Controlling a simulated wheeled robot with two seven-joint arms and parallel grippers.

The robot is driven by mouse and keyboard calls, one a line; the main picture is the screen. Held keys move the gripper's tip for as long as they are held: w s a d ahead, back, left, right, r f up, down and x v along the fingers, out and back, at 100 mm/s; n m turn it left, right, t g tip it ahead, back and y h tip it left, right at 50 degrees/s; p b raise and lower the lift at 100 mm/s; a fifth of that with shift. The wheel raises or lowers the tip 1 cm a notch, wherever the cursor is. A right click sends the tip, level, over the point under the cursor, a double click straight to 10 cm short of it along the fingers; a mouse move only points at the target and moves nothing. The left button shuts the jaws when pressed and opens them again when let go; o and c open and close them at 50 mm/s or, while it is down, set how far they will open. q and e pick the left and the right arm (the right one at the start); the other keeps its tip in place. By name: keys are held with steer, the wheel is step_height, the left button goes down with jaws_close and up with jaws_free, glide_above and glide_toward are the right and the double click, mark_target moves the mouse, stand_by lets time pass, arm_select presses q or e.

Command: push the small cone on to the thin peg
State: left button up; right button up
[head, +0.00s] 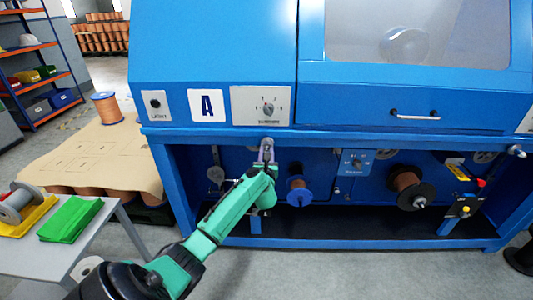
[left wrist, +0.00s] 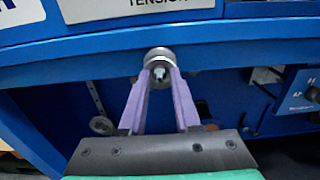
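The small cone (head: 267,142) shows as a small round grey metal piece at the front rail of the blue machine, below the dial plate. In the left wrist view the cone (left wrist: 158,53) is a silver disc with a small bright hub facing me. My left gripper (head: 265,151) reaches up to it. In the left wrist view the purple fingers of my left gripper (left wrist: 160,74) close on both sides of its hub. The thin peg cannot be made out; the cone and fingers cover that spot. My right gripper is out of view.
The blue machine's rail (head: 350,134) runs just above my fingers. A blue spool (head: 299,192), a copper-wound spool (head: 407,187) and a grey disc (head: 216,175) sit in the recess below. A grey table (head: 50,262) with a green cloth (head: 70,219) stands at left.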

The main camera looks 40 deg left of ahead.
arm_select(q)
steer(key=shift+r, duration=0.15)
steer(key=p+v, duration=0.4)
steer(key=v, duration=0.4)
steer(key=shift+f, duration=0.2)
